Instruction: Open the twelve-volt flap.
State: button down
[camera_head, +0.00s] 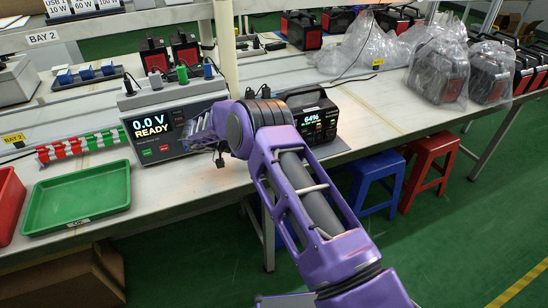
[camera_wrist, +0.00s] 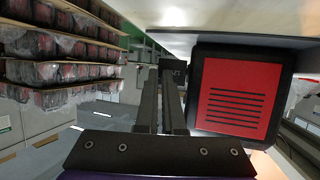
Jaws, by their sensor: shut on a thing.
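The black power station (camera_head: 318,124) stands on the bench, its lit screen reading 64%. My purple arm hides its left part in the head view. In the wrist view its red vented side (camera_wrist: 236,95) fills the right. My gripper (camera_wrist: 172,72) has its dark fingers close together beside the power station's edge, shut on a small dark piece that seems to be the twelve-volt flap. The piece itself is mostly hidden by the fingers. In the head view the gripper (camera_head: 219,158) shows only partly, left of the power station.
A tester (camera_head: 158,148) reading "0.0 V READY" stands just left of my gripper. A green tray (camera_head: 78,198) and a red bin (camera_head: 10,205) lie at the bench's left. Bagged units (camera_head: 438,70) stand at the right. Blue (camera_head: 378,170) and red (camera_head: 430,160) stools stand by the bench.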

jog(key=shift+w+a+f+m+g+b, duration=0.1)
jog(key=shift+w+f+m+g+b, duration=0.05)
jog(key=shift+m+g+b, duration=0.35)
jog(key=shift+w+g, duration=0.1)
jog(key=shift+g, duration=0.2)
jog(key=c, duration=1)
grip_release()
notch_tip(320, 180, up, 10)
jog(key=shift+r+p, duration=0.15)
jog(key=shift+p, duration=0.65)
